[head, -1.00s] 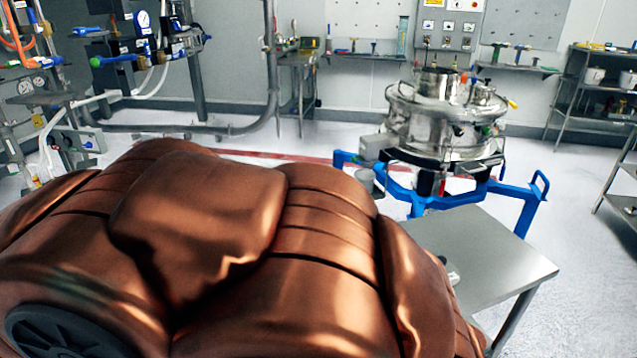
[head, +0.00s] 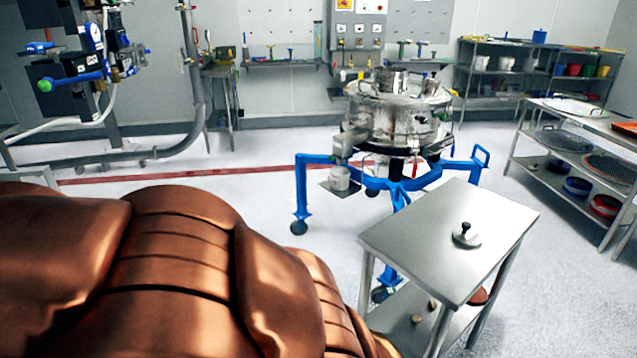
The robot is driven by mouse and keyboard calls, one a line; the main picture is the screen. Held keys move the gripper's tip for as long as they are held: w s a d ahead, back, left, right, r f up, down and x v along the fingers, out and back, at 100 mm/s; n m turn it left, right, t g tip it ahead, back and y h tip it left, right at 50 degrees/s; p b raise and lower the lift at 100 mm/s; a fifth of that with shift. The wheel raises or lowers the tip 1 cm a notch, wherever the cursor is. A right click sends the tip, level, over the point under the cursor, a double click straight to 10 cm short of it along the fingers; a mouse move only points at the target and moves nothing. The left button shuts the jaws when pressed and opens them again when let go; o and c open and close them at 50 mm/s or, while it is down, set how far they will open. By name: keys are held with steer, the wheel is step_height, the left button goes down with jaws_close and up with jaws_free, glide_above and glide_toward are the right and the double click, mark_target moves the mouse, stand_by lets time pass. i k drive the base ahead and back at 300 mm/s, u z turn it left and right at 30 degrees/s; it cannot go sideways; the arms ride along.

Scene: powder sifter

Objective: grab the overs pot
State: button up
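A small light-grey pot (head: 340,179), which looks like the overs pot, stands on a dark plate (head: 338,189) low on the left side of the sifter, beneath a spout-like part. The steel sifter (head: 397,112) sits on a blue wheeled frame (head: 312,195). The pot appears upright; its contents cannot be seen. My gripper is not in view. Large copper-coloured parts of my own body fill the lower left and stand between the camera and the floor there.
A steel table (head: 425,240) with a black-knobbed disc (head: 466,236) stands in front of the sifter. Shelves with trays and sieves (head: 575,145) line the right. Pipework (head: 90,70) is at the left. Floor left of the frame is clear.

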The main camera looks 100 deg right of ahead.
mark_target(338, 179)
steer(key=z, duration=3.1)
steer(key=i, duration=2.65)
steer(key=z, duration=2.75)
steer(key=i, duration=0.35)
steer(key=u, duration=2.2)
